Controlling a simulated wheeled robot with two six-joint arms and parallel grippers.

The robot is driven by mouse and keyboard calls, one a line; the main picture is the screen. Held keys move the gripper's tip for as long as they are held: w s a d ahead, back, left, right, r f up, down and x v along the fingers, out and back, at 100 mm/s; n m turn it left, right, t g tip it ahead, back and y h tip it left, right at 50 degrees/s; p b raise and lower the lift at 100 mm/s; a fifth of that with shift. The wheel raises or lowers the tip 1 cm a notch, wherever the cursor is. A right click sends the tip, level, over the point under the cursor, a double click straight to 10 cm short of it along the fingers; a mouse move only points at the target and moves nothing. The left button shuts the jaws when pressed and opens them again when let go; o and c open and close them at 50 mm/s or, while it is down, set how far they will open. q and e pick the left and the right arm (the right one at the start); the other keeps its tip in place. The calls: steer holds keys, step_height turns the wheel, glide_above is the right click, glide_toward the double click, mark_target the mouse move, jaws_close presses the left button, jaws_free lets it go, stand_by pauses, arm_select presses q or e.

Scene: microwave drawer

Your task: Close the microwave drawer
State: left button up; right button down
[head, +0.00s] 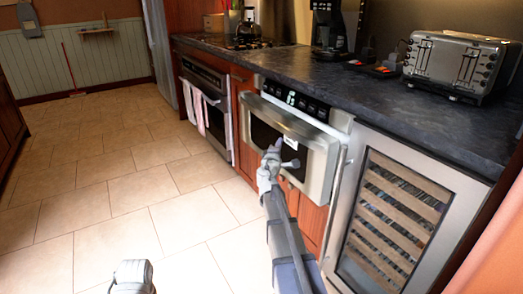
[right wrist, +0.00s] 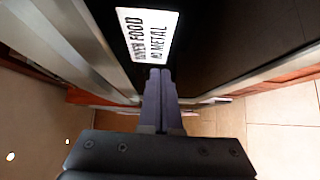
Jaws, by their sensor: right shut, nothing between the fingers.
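The microwave drawer (head: 316,160) has a stainless front with a dark window and stands forward of its control panel (head: 296,101) under the counter. How far it stands out is hard to tell. My right gripper (head: 275,152) is in front of the drawer face, with its fingers together and empty. In the right wrist view, its fingertips (right wrist: 160,72) are close to a dark panel with a white label (right wrist: 147,33); contact cannot be told. My left gripper (head: 132,274) is low over the floor, away from the drawer, and its fingers are not clear.
A wine cooler (head: 385,215) stands right of the drawer. An oven (head: 207,90) with hanging towels is to the left. A toaster (head: 457,62) and a coffee maker (head: 328,25) stand on the dark counter (head: 400,105). The tiled floor (head: 110,200) at left is clear.

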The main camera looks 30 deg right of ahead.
steer(key=d, duration=0.8)
steer(key=shift+w+d, duration=0.15)
steer(key=shift+d, duration=0.15)
steer(key=a, duration=0.4)
steer(key=shift+a, duration=0.15)
arm_select(q)
steer(key=shift+w+a, duration=0.1)
steer(key=shift+a, duration=0.25)
arm_select(e)
glide_toward(288, 144)
steer(key=shift+w+d, duration=0.2)
steer(key=shift+w, duration=0.35)
steer(key=shift+w+d, duration=0.25)
steer(key=shift+w, duration=0.25)
